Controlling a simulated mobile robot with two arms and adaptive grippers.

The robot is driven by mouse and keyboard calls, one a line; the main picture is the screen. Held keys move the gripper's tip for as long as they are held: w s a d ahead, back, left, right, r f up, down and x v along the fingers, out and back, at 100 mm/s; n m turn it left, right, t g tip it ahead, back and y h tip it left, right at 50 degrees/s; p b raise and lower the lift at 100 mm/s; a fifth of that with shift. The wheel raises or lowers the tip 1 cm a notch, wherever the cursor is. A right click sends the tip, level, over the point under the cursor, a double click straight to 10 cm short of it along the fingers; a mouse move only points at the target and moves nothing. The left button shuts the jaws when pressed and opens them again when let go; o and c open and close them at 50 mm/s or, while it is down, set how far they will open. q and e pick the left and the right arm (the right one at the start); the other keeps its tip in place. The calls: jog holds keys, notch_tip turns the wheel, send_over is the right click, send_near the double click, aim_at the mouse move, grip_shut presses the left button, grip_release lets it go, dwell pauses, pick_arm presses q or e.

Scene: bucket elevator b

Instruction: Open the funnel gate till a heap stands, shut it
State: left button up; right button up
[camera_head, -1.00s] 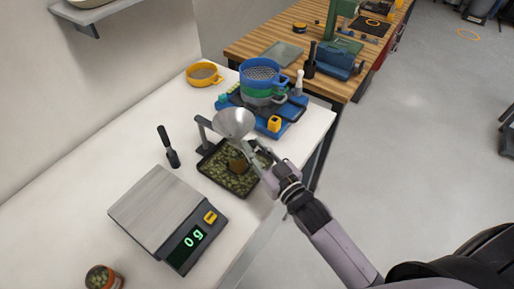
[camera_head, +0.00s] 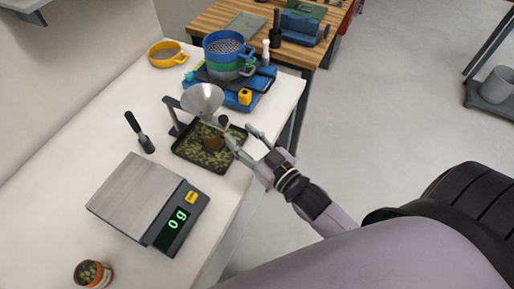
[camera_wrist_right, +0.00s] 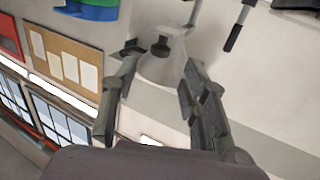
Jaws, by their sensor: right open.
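A metal funnel (camera_head: 203,97) hangs on a grey stand above a black tray (camera_head: 181,156) of green material. A brown, cup-like shape (camera_head: 211,141) is in the tray under the funnel; whether it is a heap or a vessel is unclear. A dark knob (camera_head: 223,121), likely the gate's, sits by the funnel's lower end. My right gripper (camera_head: 239,132) is open and empty, just right of the knob and apart from it. In the right wrist view, the knob (camera_wrist_right: 160,47) and the pale funnel (camera_wrist_right: 162,69) show beyond the spread fingers. My left gripper is out of view.
A scale (camera_head: 140,200) reading 0 g stands in front, with a jar (camera_head: 93,273) nearby. A black-handled tool (camera_head: 140,132) lies left of the tray.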

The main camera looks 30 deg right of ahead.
jog(key=v, duration=0.6)
dwell(0.5)
